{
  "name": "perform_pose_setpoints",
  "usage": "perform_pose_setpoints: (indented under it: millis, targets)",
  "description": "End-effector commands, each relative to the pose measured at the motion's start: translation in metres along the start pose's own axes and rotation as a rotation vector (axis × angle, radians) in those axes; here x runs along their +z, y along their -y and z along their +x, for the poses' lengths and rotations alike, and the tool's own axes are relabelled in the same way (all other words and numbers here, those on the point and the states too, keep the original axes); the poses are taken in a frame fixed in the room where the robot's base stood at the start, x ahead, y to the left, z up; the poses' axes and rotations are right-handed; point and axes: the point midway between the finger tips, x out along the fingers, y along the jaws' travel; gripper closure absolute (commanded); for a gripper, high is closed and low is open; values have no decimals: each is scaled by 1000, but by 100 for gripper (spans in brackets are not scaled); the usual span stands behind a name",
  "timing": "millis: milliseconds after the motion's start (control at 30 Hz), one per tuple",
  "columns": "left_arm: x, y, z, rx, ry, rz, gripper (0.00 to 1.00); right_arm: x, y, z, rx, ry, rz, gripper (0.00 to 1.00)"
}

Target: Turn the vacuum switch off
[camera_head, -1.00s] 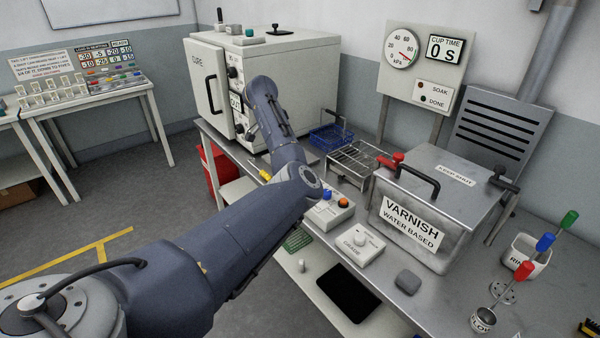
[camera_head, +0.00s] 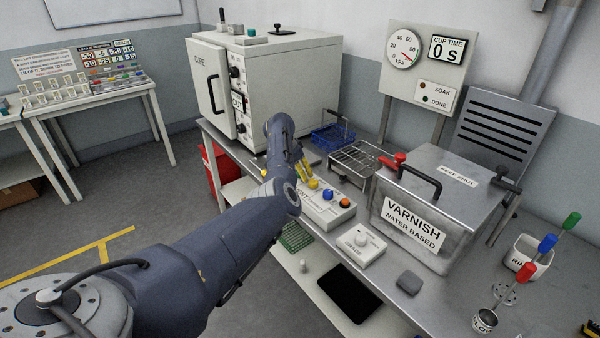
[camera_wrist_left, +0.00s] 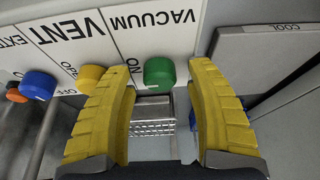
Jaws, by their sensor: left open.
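The vacuum switch is a green knob (camera_wrist_left: 159,72) on the white control box, beside the upside-down VACUUM label (camera_wrist_left: 150,18) in the left wrist view. A small pale mark shows on its lower edge. My left gripper (camera_wrist_left: 161,78) is open, with its yellow fingertips on either side of the knob and gaps left between. I cannot tell how deep the tips reach. In the head view my left gripper (camera_head: 304,170) is over the back end of the control box (camera_head: 322,211), and the green knob is hidden there. My right gripper is not in view.
A yellow knob (camera_wrist_left: 91,78), a blue knob (camera_wrist_left: 38,84) and an orange knob (camera_wrist_left: 14,95) sit on the same box. The wire rack (camera_head: 352,163), varnish tank (camera_head: 440,195) and cure oven (camera_head: 275,90) stand close around.

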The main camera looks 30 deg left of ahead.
Motion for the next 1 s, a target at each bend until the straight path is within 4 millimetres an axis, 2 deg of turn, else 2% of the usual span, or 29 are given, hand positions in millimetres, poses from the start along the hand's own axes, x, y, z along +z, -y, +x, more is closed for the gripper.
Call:
perform_pose_setpoints:
  millis: [433, 900, 1000]
  targets:
    - [0, 0, 3, -1, 0, 0, 45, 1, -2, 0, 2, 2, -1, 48]
    - [0, 0, 3, 0, 0, 0, 100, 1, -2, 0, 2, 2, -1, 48]
    - [0, 0, 3, 0, 0, 0, 100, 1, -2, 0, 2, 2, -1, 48]
